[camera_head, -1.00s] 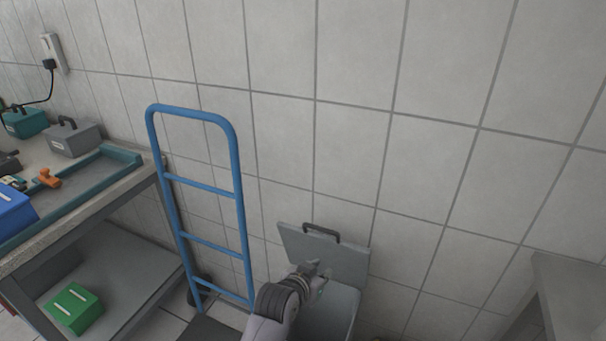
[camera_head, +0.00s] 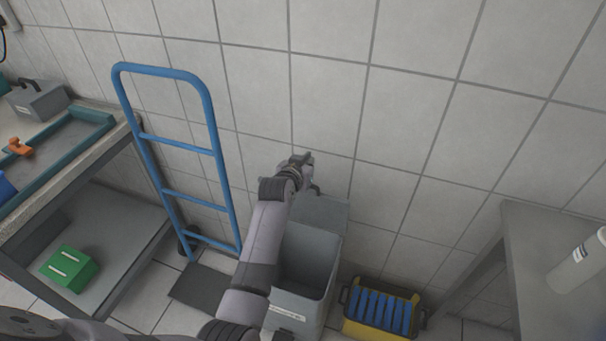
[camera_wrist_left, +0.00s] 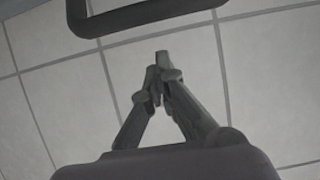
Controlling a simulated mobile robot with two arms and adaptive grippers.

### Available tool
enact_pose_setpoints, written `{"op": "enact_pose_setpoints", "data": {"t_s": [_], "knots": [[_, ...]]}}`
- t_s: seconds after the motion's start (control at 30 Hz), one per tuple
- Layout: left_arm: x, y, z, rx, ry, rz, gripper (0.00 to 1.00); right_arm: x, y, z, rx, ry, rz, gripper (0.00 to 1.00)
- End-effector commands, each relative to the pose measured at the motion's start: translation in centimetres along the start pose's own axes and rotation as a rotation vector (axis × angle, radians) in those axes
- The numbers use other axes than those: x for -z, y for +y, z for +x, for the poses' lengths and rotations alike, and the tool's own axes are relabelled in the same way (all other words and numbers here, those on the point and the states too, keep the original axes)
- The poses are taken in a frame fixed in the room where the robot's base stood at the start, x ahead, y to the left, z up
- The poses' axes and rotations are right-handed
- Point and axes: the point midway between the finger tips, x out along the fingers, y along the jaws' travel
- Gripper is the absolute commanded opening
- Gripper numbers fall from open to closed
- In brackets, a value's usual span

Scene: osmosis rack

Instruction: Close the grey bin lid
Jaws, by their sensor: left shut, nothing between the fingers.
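The grey bin (camera_head: 306,262) stands on the floor by the wall, and its inside shows. Its grey lid (camera_head: 322,211) is open, raised at the back of the bin near the wall. My left arm reaches up past the bin's left side. My left gripper (camera_head: 306,160) is shut and empty, above the lid and close to the wall; part of the lid is hidden behind the arm. In the left wrist view the shut fingers (camera_wrist_left: 161,65) point toward a dark curved bar (camera_wrist_left: 150,18), which looks like the lid handle, apart from them. My right gripper is out of view.
A blue hand truck (camera_head: 216,150) stands left of the bin. A yellow crate (camera_head: 374,328) with blue items is on the floor to the right. A grey table (camera_head: 535,225) with a white bottle (camera_head: 580,260) is further right. A workbench (camera_head: 100,190) stands at left.

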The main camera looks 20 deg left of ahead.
Motion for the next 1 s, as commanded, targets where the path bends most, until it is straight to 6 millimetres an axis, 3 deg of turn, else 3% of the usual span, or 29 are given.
{"op": "enact_pose_setpoints", "data": {"t_s": [0.27, 0.77, 1.0], "knots": [[-2.7, 0.0, -2.3, 0.0, -0.003, 0.0, 0.0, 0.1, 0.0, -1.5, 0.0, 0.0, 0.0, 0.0], [-3.3, -0.1, -2.6, 0.001, 0.002, -0.001, 0.0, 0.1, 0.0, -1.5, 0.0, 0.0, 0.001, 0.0], [-4.8, -0.2, -3.7, 0.004, 0.045, 0.003, 0.0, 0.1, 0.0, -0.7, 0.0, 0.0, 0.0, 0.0]]}}
